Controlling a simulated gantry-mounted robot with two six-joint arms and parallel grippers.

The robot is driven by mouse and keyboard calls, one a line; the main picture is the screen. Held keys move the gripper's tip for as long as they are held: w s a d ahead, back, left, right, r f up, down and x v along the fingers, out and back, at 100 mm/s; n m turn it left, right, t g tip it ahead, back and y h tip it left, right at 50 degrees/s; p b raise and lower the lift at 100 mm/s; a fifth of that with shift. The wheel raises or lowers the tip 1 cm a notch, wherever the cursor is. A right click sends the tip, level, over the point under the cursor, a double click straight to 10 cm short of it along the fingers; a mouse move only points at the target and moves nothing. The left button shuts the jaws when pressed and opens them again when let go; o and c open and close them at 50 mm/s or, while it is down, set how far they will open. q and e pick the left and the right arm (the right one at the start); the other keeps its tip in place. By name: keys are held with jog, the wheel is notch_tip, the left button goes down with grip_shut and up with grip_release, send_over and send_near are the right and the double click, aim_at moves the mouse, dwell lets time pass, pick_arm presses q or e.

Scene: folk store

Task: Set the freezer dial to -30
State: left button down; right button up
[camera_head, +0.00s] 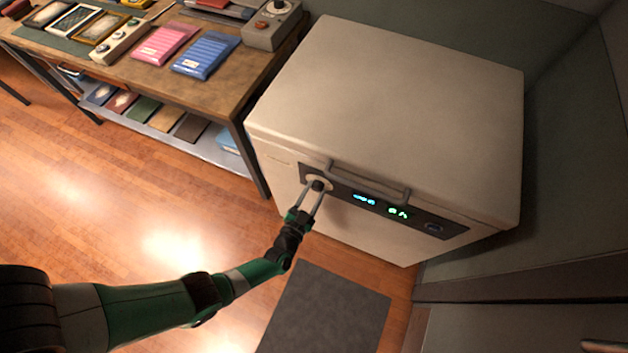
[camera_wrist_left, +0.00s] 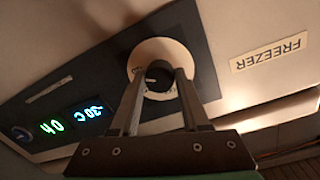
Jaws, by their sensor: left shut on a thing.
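The white chest freezer (camera_head: 390,95) stands at centre right, lid closed. Its dark front panel (camera_head: 445,228) holds the round freezer dial (camera_head: 317,181) at the left end. The dial also shows in the left wrist view (camera_wrist_left: 158,76), a dark knob on a pale disc. My left gripper (camera_head: 317,188) is shut on the knob, one finger on each side. The blue display (camera_wrist_left: 88,111) appears upside down in the wrist view and seems to read -30 C. The dial's scale marks are partly hidden by the fingers. My right gripper is out of view.
A bar handle (camera_head: 368,183) juts out just above the panel. A green display (camera_head: 398,213) sits right of the blue one. A wooden table (camera_head: 140,88) with goods stands left of the freezer. A grey mat (camera_head: 325,310) lies on the floor in front.

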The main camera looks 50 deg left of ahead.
pick_arm(q)
jog(key=shift+c, duration=1.9)
grip_release()
jog(key=shift+s+d+r, duration=0.1)
jog(key=shift+s, duration=0.1)
jog(key=p+v, duration=0.4)
jog(key=v, duration=0.7)
